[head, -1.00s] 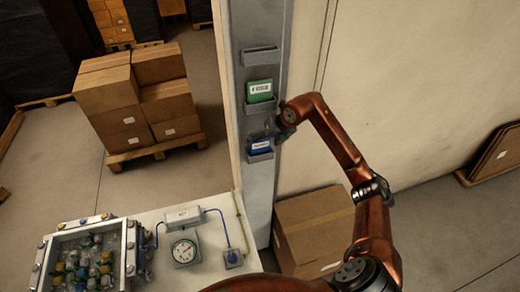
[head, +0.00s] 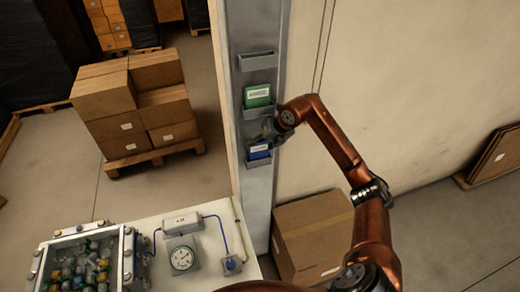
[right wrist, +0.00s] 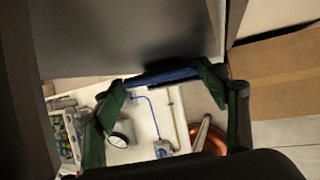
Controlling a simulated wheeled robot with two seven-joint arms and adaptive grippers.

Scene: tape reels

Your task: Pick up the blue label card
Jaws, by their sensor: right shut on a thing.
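The blue label card (head: 259,151) with a white label is at the lowest holder (head: 259,161) on the grey post. My right gripper (head: 266,138) is at the card's top, reaching in from the right. In the right wrist view the blue card's edge (right wrist: 165,77) lies between the two green-padded fingertips, and the gripper (right wrist: 163,88) is shut on it. The card's lower end looks close to the holder; I cannot tell if it is clear of it. My left gripper is not in view.
A green label card (head: 257,96) sits in the middle holder, just above my gripper. The top holder (head: 258,61) is empty. A white bench (head: 205,269) with a gauge (head: 182,258) and a crate of bottles (head: 84,262) stands below. A cardboard box (head: 312,235) is beside the post.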

